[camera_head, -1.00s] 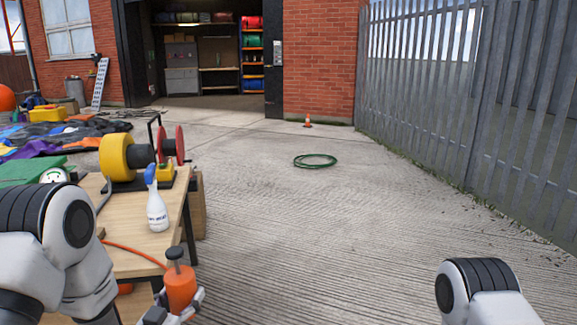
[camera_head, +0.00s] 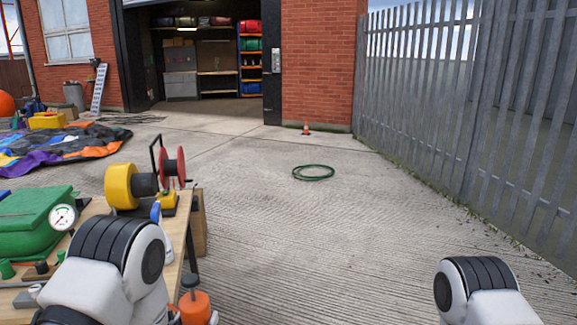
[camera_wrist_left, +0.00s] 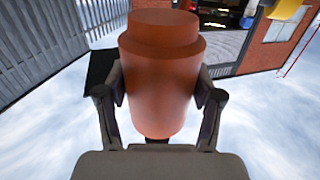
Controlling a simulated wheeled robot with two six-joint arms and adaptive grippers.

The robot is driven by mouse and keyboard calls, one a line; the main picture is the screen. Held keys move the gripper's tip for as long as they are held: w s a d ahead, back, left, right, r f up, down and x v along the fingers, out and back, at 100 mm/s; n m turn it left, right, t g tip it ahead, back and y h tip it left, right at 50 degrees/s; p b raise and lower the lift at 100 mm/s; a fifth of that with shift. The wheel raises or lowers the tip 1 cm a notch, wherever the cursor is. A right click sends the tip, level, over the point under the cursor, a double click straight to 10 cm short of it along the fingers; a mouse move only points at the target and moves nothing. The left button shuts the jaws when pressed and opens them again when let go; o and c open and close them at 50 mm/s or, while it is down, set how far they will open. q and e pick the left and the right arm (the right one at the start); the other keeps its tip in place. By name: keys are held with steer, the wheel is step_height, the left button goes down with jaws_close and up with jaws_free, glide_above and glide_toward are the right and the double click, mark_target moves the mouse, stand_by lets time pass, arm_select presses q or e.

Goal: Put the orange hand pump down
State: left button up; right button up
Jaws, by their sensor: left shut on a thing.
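The orange hand pump (camera_head: 195,308) has a dark knob on top and shows at the bottom edge of the head view, beside the table's right edge. My left gripper (camera_wrist_left: 158,115) is shut on the pump's orange body (camera_wrist_left: 160,85), with one finger on each side in the left wrist view. The pump's lower part is cut off in the head view, and my left arm covers part of the table. I cannot see what is under the pump. My right gripper is out of view; only a right arm link shows at the lower right.
The wooden table (camera_head: 176,232) holds a green case (camera_head: 30,225), a pressure gauge (camera_head: 63,217) and a yellow blower (camera_head: 121,187). A red reel (camera_head: 173,168) stands behind. A metal fence (camera_head: 430,110) runs along the right.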

mark_target(189, 313)
arm_select(q)
steer(key=shift+n+y, duration=0.5)
steer(key=shift+y, duration=0.2)
steer(key=r+p, duration=0.5)
steer(key=shift+d+r, duration=0.1)
steer(key=shift+d, duration=0.15)
steer(key=shift+s+p, duration=0.25)
steer(key=shift+p, duration=0.05)
steer(key=s, duration=0.1)
steer(key=s+r, duration=0.1)
steer(key=s, duration=0.2)
steer(key=shift+r, duration=0.4)
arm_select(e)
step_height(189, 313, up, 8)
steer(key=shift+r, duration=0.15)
arm_select(q)
steer(key=shift+w+f, duration=0.1)
steer(key=shift+d, duration=0.1)
